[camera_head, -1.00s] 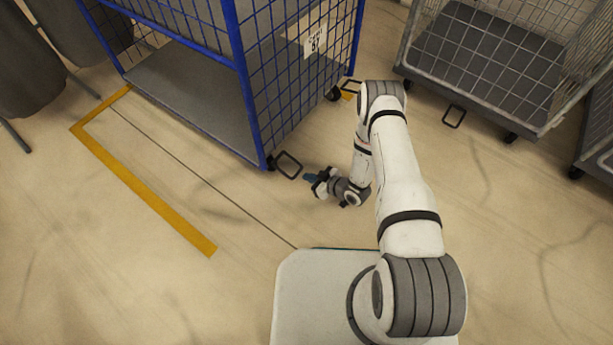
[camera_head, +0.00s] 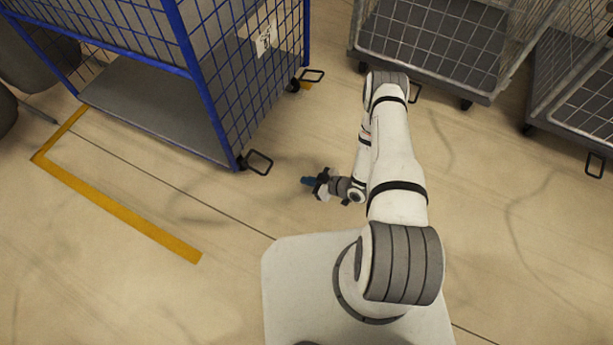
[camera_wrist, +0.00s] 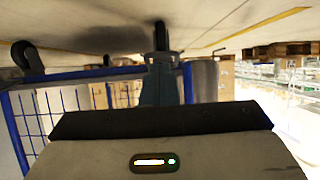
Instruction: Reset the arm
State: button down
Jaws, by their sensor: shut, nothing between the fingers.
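My gripper (camera_head: 307,181) is in the head view, left of my folded arm and above the bare floor. Its fingers point left, toward the blue cage trolley, and are apart from it. The fingers are together with nothing between them. In the wrist view my gripper (camera_wrist: 161,50) shows as a dark shape at the middle, and the scene there appears upside down.
A blue cage trolley (camera_head: 187,75) stands at the upper left, with a black loop (camera_head: 259,162) at its near corner. Grey wire trolleys (camera_head: 430,45) (camera_head: 575,90) stand at the upper right. Yellow tape (camera_head: 120,212) marks the floor. The floor between is clear.

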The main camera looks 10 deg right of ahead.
jog(key=w+d+r+m+h+p, duration=0.1)
jog(key=w+d+r+h+p, duration=0.25)
jog(key=r, duration=0.75)
jog(key=w+d+r+h+p, duration=0.1)
jog(key=w+d+r+p, duration=0.25)
jog(key=w+r, duration=0.45)
jog(key=w+d+r+m+h+p, duration=0.1)
jog(key=w+d+r+h+p, duration=0.25)
jog(key=r, duration=0.95)
notch_tip(320, 180, up, 14)
jog(key=s+d+m+h+p, duration=0.1)
jog(key=d+m+h+p, duration=0.1)
jog(key=p, duration=0.2)
jog(key=s+r+m+g+h+p, duration=0.15)
jog(key=s+r+p, duration=0.35)
jog(key=r, duration=0.8)
jog(key=s+r+m+h+p, duration=0.1)
jog(key=s+r+m+p, duration=0.25)
jog(key=s+r, duration=0.65)
jog(key=s+a+r+m+g+y+p, duration=0.1)
jog(key=s+a+r+p, duration=0.1)
jog(key=s+r, duration=0.6)
jog(key=s+a+r+m+g+y+p, duration=0.1)
jog(key=s+r+p, duration=0.4)
jog(key=r, duration=0.5)
jog(key=s+a, duration=0.1)
jog(key=s, duration=0.1)
jog(key=shift+s+a+r+m, duration=0.15)
jog(key=shift+s+a+m, duration=0.15)
jog(key=shift+s, duration=0.05)
